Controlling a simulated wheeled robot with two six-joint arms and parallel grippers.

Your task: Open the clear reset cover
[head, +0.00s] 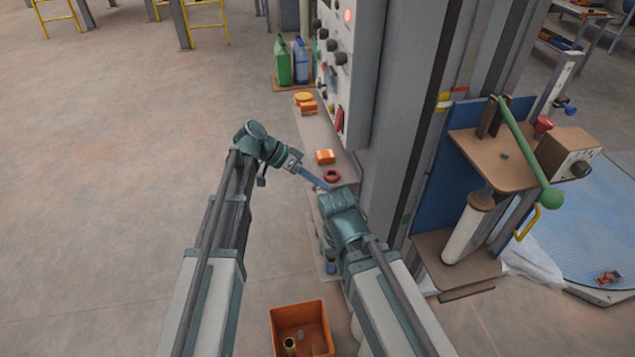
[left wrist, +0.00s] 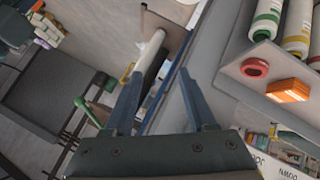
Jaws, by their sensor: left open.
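My left gripper (head: 318,181) reaches in from the left, beside a narrow ledge at the foot of the control panel (head: 336,60). Its two blue fingers (left wrist: 162,100) are spread apart with nothing between them in the left wrist view. The panel carries several dark knobs, a lit red lamp (head: 347,16) and a red handle (head: 339,120). The panel face is seen at a steep angle, and I cannot make out a clear cover on it. My right arm (head: 345,222) comes in from the lower right; its fingers are hidden.
The ledge holds an orange box (head: 325,157) and a red ring (head: 331,176). Green (head: 283,62) and blue (head: 301,60) jugs stand behind. An orange bin (head: 300,329) sits on the floor. A press with a green lever (head: 525,150) is at right. Floor at left is free.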

